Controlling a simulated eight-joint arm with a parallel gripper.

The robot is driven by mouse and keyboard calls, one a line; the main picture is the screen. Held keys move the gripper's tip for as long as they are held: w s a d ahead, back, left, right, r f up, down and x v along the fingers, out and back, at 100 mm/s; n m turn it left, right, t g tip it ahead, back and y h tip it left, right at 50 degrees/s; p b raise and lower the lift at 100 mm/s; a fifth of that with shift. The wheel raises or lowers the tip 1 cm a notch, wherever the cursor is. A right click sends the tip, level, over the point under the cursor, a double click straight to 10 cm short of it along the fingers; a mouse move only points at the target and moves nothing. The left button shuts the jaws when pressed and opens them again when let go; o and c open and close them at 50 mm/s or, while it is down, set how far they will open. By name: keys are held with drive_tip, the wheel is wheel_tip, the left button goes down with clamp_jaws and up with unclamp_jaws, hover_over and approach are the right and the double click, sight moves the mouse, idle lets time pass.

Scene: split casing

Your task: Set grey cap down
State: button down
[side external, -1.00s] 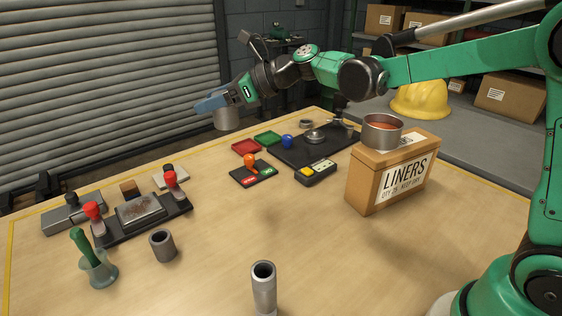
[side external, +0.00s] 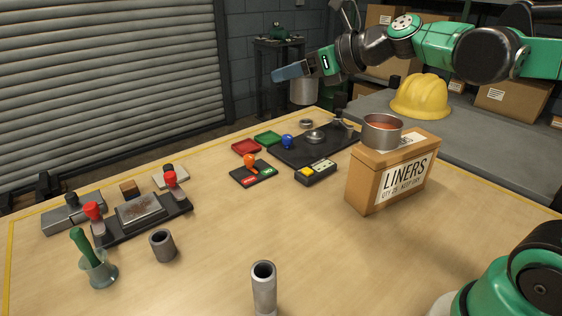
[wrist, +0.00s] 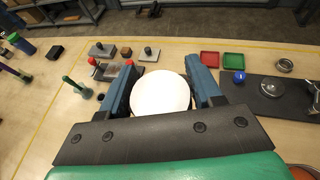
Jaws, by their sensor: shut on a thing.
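My gripper (side external: 289,73) has blue fingers and is shut on the grey cap (side external: 304,91). The cap is a short grey cylinder hanging below the fingers, in the air above the far edge of the table in the side view. In the wrist view, the cap (wrist: 160,93) shows as a bright, pale disc between the two blue fingers. Its underside is hidden there.
A black plate (side external: 290,154) with metal parts lies at the back, beside red (side external: 246,147) and green (side external: 269,138) trays. A carton (side external: 368,185) carries an open tin (side external: 382,137). A fixture (side external: 180,208) with red knobs stands left. The table's middle is clear.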

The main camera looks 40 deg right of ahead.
drive_tip(key=w+d+f+m+h, duration=0.2)
drive_tip(key=d+f+h, duration=0.1)
drive_tip(key=d, duration=0.8)
drive_tip(key=w+d+f+m+h, duration=0.15)
drive_tip(key=d+f, duration=0.25)
drive_tip(key=d, duration=0.6)
drive_tip(key=s+d+f+m+h, duration=0.2)
drive_tip(key=s+d+f, duration=0.3)
drive_tip(key=d, duration=0.4)
drive_tip(key=s+d+f+m+h, duration=0.25)
drive_tip(key=s+d+f, duration=0.3)
drive_tip(key=d, duration=0.45)
drive_tip(key=shift+w+a+f, duration=0.1)
drive_tip(key=shift+a+f, duration=0.05)
drive_tip(key=shift+f, duration=1.5)
drive_tip(key=shift+w+a+f, duration=0.1)
drive_tip(key=shift+a+f, duration=0.05)
drive_tip(key=shift+f, duration=1.45)
drive_tip(key=shift+f, duration=0.55)
drive_tip(key=shift+c, duration=0.4)
unclamp_jaws()
